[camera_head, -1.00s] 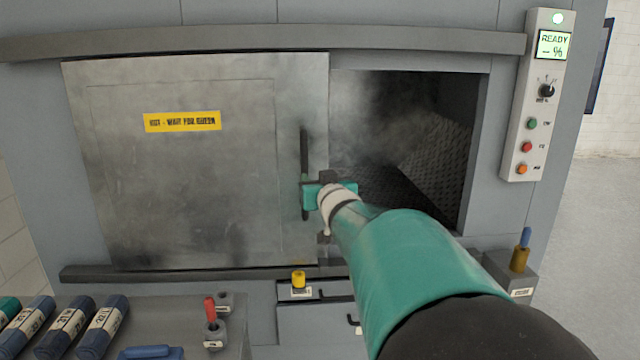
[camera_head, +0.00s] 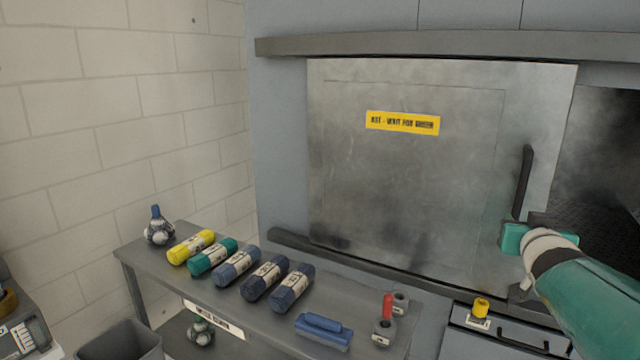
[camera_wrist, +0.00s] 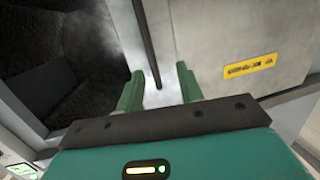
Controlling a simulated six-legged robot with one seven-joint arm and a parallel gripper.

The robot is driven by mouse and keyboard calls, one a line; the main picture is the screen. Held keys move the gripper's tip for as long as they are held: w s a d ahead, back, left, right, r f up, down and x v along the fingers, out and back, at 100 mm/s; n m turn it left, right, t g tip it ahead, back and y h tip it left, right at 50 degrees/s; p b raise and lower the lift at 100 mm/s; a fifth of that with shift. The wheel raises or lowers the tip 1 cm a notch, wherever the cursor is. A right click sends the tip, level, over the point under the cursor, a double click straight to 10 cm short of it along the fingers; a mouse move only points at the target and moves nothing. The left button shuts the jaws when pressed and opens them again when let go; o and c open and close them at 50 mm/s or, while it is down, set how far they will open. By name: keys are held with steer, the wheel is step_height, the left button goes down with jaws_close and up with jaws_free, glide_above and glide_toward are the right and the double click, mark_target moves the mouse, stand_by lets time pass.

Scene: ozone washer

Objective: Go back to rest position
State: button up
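My gripper (camera_head: 522,240) is at the right of the head view, in front of the washer's sliding door (camera_head: 420,165), close to the lower end of its black handle (camera_head: 523,182). In the wrist view my gripper (camera_wrist: 160,88) has its two green fingers spread apart with nothing between them. The door handle (camera_wrist: 147,45) appears beyond the fingertips, and I cannot tell its exact distance from them. The door is partly open, with the dark, steamy chamber (camera_head: 605,160) showing on its right.
A grey bench (camera_head: 135,262) at the lower left bears several rolled bundles, a blue tool (camera_head: 323,330) and a red-handled piece (camera_head: 387,306). A bin (camera_head: 125,340) stands below. A drawer unit with a yellow knob (camera_head: 481,308) sits under the door. A brick wall stands left.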

steer(key=s+a+f+n+g+y, duration=0.1)
steer(key=s+a+f+g+y, duration=0.1)
steer(key=s+a+f, duration=0.3)
steer(key=s+a+f+n+g+y, duration=0.2)
steer(key=s+a+f+g, duration=0.2)
steer(key=s+a, duration=0.5)
steer(key=s+a+f+n+g+y, duration=0.1)
steer(key=s+a+f+g+y, duration=0.2)
steer(key=s+a+f, duration=0.4)
steer(key=a, duration=0.6)
steer(key=shift+n, duration=0.4)
